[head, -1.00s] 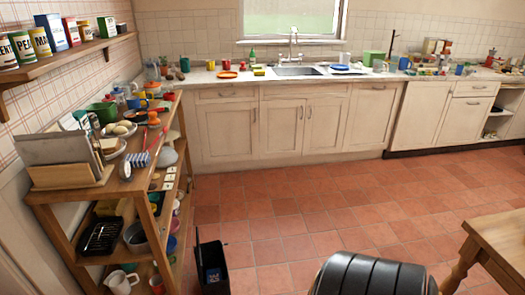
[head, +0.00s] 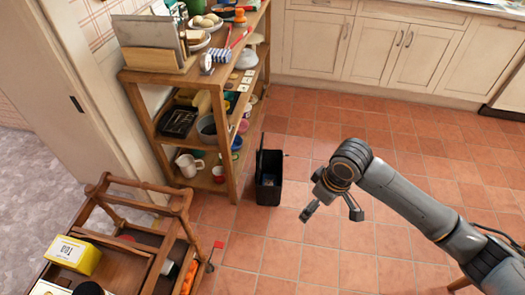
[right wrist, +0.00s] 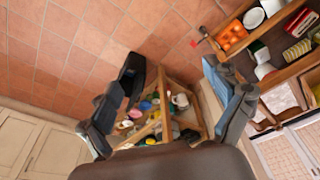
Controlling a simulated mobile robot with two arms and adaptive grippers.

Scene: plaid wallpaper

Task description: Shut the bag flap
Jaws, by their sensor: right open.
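A black bag (head: 268,192) stands upright on the tiled floor just right of the shelf's lower end. Its flap (head: 259,158) seems to stand up along the left side, leaving the top open. My right gripper (head: 332,212) is open and empty, in the air to the right of the bag and apart from it. In the right wrist view a dark shape that looks like the bag (right wrist: 132,75) shows between the open fingers, partly hidden by the left one. My left gripper is not in view.
A wooden shelf (head: 232,135) full of kitchenware stands close behind and left of the bag. A wooden trolley (head: 130,240) with a yellow box (head: 74,254) is at the lower left. The floor (head: 340,120) right of the bag is clear up to the cabinets (head: 372,50).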

